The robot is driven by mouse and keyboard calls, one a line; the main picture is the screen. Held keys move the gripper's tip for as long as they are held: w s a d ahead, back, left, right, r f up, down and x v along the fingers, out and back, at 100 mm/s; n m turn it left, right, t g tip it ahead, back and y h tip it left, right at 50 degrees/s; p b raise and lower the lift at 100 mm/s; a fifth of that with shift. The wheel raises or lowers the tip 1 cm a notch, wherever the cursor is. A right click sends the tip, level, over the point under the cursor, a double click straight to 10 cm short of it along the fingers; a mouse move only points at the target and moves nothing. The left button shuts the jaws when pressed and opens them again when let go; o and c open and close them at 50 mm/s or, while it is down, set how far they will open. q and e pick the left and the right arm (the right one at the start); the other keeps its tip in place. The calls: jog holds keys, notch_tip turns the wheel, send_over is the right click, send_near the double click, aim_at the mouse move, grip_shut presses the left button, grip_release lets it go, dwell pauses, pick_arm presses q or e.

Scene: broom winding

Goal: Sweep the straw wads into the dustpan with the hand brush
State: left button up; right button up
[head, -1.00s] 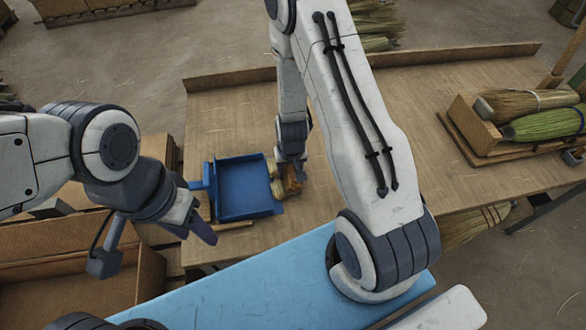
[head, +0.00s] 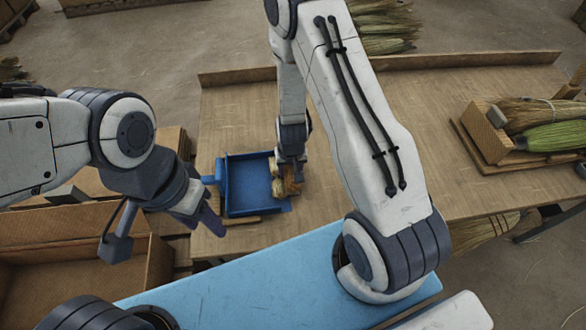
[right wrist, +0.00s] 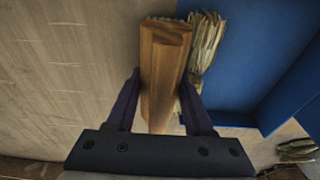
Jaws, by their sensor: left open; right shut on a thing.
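The blue dustpan (head: 243,188) lies on the wooden table, its open side facing right and its handle to the left. Straw wads (head: 278,188) sit at its open edge. A straw wad (right wrist: 207,45) also shows over the blue pan in the right wrist view. My right gripper (head: 289,158) is shut on the hand brush, whose wooden body (right wrist: 163,65) stands between its fingers in the right wrist view. The brush is just right of the wads; whether it touches them is unclear. My left gripper (head: 212,225) is open and empty, below and left of the pan, near its handle.
A wooden tray with brooms (head: 535,115) stands at the table's right end. A cardboard box (head: 75,260) is at lower left. A blue surface (head: 235,285) lies in front. The table's middle right is clear.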

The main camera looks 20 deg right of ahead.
jog(key=shift+a, duration=0.1)
dwell(0.3)
jog(key=shift+w+a+r+p, duration=0.1)
jog(key=shift+w+a+p, duration=0.15)
jog(key=shift+a+p, duration=0.55)
jog(key=shift+w+a+r+p, duration=0.1)
jog(key=shift+w+a+p, duration=0.15)
jog(key=shift+a+p, duration=0.55)
jog(key=shift+w+a+p, duration=0.15)
jog(key=shift+a+p, duration=0.4)
jog(key=shift+a, duration=0.3)
jog(key=shift+w+a+p, duration=0.15)
jog(key=shift+a+p, duration=0.35)
jog(key=shift+a, duration=0.35)
jog(key=shift+f, duration=0.1)
jog(key=shift+d, duration=0.15)
jog(key=shift+s+d+r, duration=0.1)
jog(key=shift+d+r, duration=0.35)
jog(key=shift+r, duration=0.15)
